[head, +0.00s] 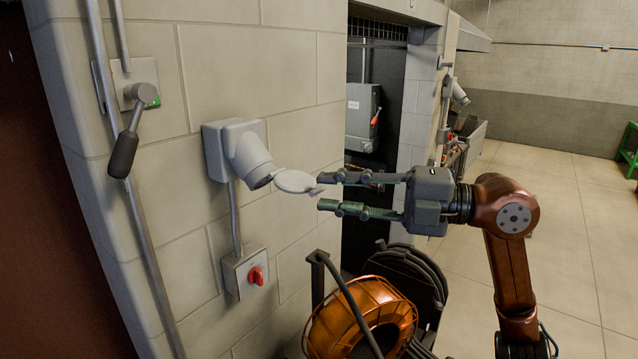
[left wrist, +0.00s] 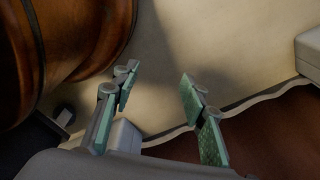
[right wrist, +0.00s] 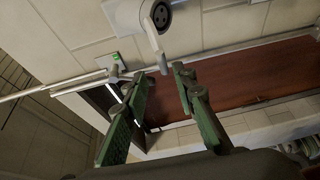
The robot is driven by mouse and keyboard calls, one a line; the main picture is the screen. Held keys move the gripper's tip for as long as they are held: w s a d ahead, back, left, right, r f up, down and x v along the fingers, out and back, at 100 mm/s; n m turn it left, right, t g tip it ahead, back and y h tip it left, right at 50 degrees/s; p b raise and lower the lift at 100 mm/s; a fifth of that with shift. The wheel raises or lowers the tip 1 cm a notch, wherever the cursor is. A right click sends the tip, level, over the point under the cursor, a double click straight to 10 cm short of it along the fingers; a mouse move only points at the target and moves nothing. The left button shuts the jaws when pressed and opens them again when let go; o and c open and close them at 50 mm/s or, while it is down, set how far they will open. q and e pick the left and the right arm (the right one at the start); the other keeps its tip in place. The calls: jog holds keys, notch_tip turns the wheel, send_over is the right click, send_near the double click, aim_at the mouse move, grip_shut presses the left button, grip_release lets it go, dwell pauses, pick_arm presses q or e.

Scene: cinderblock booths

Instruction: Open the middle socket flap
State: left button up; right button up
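The socket (head: 248,155) is a grey angled housing on the block wall, left of centre in the head view. Its round flap (head: 296,181) stands swung out from the mouth, its tab close to my right gripper's upper fingertip. In the right wrist view the socket's dark face with holes (right wrist: 160,15) is exposed, and the flap (right wrist: 155,42) hangs below it. My right gripper (head: 321,191) is open and empty, just right of the flap; I cannot tell whether they touch. My left gripper (left wrist: 158,78) is open and empty, seen only in the left wrist view.
A lever switch (head: 132,125) is on the wall to the left. A box with a red rotary knob (head: 256,276) sits below the socket. An orange cable reel (head: 360,315) stands below my right gripper. Open floor (head: 560,220) lies to the right.

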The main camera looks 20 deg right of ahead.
aim_at(319, 191)
jog(key=w, duration=0.1)
jog(key=w+a, duration=0.2)
jog(key=shift+w+f, duration=0.2)
jog(key=shift+f, duration=0.15)
jog(key=shift+s, duration=0.4)
jog(key=shift+w, duration=0.4)
jog(key=shift+c, duration=1.2)
jog(key=shift+f, duration=0.1)
jog(key=shift+c, duration=1)
jog(key=shift+s, duration=0.2)
grip_shut()
pick_arm(q)
jog(key=shift+w+r, duration=0.4)
jog(key=shift+w, duration=0.15)
jog(key=shift+w, duration=0.1)
jog(key=shift+w, duration=0.35)
pick_arm(e)
jog(key=shift+a, duration=0.1)
